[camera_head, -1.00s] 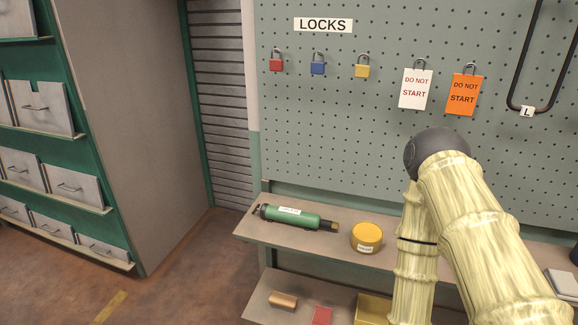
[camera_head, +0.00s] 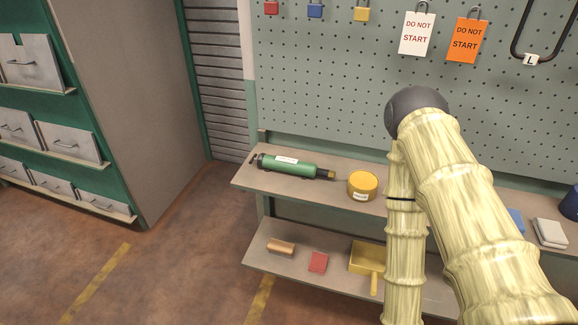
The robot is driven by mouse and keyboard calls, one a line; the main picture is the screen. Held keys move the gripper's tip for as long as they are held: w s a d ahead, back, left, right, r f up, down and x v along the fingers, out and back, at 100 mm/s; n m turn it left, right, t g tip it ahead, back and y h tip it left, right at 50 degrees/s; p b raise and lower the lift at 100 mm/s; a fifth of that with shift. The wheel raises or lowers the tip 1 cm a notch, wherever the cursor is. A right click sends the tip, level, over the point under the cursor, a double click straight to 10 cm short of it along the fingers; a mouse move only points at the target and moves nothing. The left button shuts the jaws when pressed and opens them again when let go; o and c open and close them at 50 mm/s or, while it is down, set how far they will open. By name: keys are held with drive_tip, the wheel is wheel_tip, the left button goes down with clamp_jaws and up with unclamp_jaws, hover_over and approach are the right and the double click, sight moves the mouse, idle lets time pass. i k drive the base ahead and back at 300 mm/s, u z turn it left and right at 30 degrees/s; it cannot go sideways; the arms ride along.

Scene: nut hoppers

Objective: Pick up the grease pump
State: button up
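The grease pump is most likely the green cylinder (camera_head: 293,167) with a white label, dark ends and a yellowish tip at its right. It lies on its side on the upper shelf (camera_head: 251,181), near the shelf's left end. Nothing covers it. My arm, in pale bamboo-like segments with a dark round joint, stands to its right and is apart from it. My gripper is outside the picture.
A yellow round tin (camera_head: 362,186) sits just right of the green cylinder. The lower shelf (camera_head: 262,262) holds a brown block (camera_head: 281,248), a red pad (camera_head: 318,262) and a yellow dustpan-like thing (camera_head: 366,256). Locks and tags hang on the pegboard (camera_head: 310,80). Open floor lies at left.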

sight(269, 161)
drive_tip(key=k, duration=0.5)
drive_tip(key=u, duration=1.65)
drive_tip(key=i, duration=0.95)
drive_tip(key=z, duration=1.7)
